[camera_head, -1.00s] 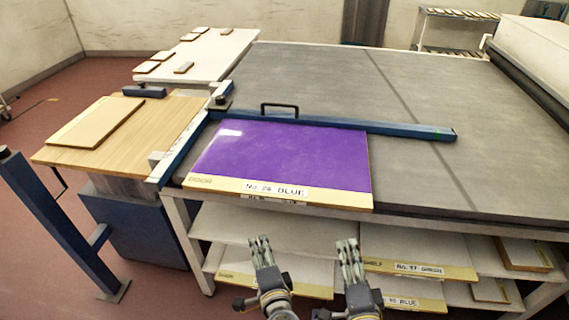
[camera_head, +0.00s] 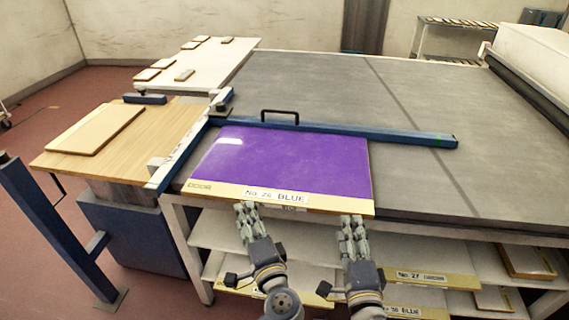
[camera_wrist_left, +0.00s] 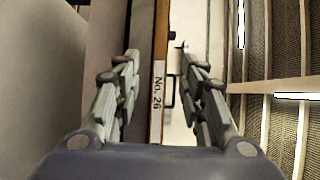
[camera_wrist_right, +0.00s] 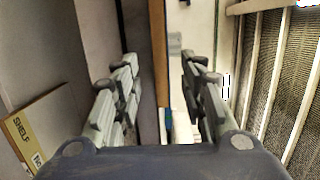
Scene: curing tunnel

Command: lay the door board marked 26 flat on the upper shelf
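The door board marked No. 26 BLUE (camera_head: 285,160) lies flat on the grey table top, purple face up, with its pale labelled edge strip along the table's front edge. My left gripper (camera_head: 247,208) is at the left part of this front edge, and my right gripper (camera_head: 352,220) is near its right end. Both are open. In the left wrist view the board's edge with the No. 26 label (camera_wrist_left: 157,90) shows between the spread fingers; in the right wrist view the wooden edge (camera_wrist_right: 161,70) does too. Neither grips it. The upper shelf (camera_head: 217,230) shows under the table, partly hidden by my arms.
A blue bar with a black handle (camera_head: 300,127) lies behind the board. Lower boards, including No. 27 (camera_head: 435,277), lie under the table at right. A wooden side table (camera_head: 160,130) with a board stands at left. The grey table top at right is clear.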

